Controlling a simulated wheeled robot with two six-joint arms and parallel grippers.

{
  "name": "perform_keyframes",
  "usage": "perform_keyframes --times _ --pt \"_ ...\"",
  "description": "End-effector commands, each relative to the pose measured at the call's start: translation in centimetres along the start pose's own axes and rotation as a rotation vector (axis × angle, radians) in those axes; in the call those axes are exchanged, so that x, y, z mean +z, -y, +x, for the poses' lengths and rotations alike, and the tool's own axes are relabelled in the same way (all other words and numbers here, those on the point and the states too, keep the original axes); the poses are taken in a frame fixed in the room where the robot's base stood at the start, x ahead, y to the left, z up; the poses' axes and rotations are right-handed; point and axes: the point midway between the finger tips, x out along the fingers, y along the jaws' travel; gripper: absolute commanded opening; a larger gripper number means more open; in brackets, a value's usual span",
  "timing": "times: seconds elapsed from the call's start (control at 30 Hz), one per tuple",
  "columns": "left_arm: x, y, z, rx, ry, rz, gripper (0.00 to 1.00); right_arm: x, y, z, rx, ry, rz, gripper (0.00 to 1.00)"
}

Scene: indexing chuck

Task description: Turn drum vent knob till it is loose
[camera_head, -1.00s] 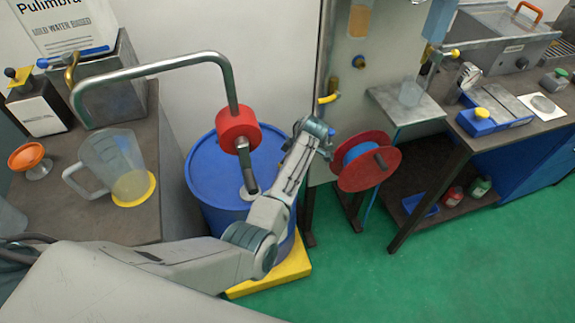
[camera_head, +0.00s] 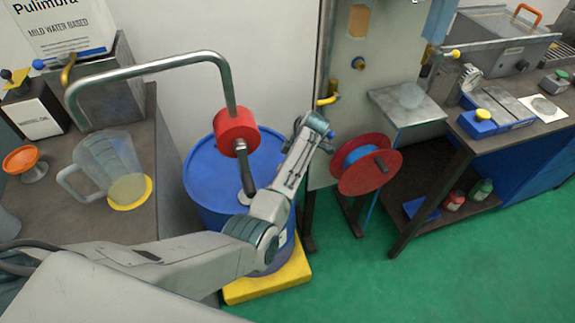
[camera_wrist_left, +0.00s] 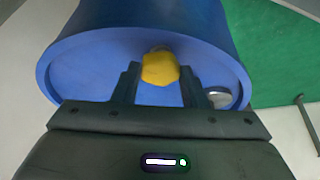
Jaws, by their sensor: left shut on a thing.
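The blue drum (camera_head: 208,178) stands in the middle of the head view on a yellow base. It fills the upper part of the left wrist view (camera_wrist_left: 85,68). The yellow vent knob (camera_wrist_left: 160,65) sits on the drum's top near the rim, between the two dark fingers of my left gripper (camera_wrist_left: 159,76). The gripper is shut on the knob. In the head view my left arm crosses in front of the drum, and the knob and the fingers cannot be made out there. My right gripper is in neither view.
A bent metal pipe with a red cylinder (camera_head: 236,130) and a dark nozzle hangs over the drum. A red reel (camera_head: 355,180) stands close right of my wrist. A clear jug (camera_head: 105,165) is on the left bench. Green floor (camera_head: 400,280) is free at lower right.

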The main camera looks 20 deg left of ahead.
Motion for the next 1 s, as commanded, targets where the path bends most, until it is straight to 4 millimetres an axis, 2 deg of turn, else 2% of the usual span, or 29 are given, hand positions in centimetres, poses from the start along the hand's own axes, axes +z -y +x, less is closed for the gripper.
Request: perform_keyframes --times 0.07,0.1,0.17,0.2,0.47,0.63,1.0 --pt "-0.1 0.2 0.4 -0.007 -0.005 0.001 0.16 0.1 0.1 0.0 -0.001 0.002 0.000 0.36" --pt "-0.1 0.2 0.4 -0.007 -0.005 0.001 0.47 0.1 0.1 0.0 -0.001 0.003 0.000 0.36" --pt "-0.1 0.2 0.4 -0.006 -0.004 0.001 0.59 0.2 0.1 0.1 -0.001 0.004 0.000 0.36" --pt "-0.1 0.2 0.3 -0.005 -0.004 0.001 0.60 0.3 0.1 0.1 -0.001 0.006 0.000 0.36" --pt "0.0 0.1 0.1 -0.001 -0.002 0.004 0.60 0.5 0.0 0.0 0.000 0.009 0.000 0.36" --pt "-0.1 0.2 -0.1 0.023 -0.001 0.064 0.60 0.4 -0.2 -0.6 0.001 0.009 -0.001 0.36" --pt "-0.3 0.6 -0.1 0.183 -0.001 0.445 0.60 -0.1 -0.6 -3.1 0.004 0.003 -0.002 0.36"
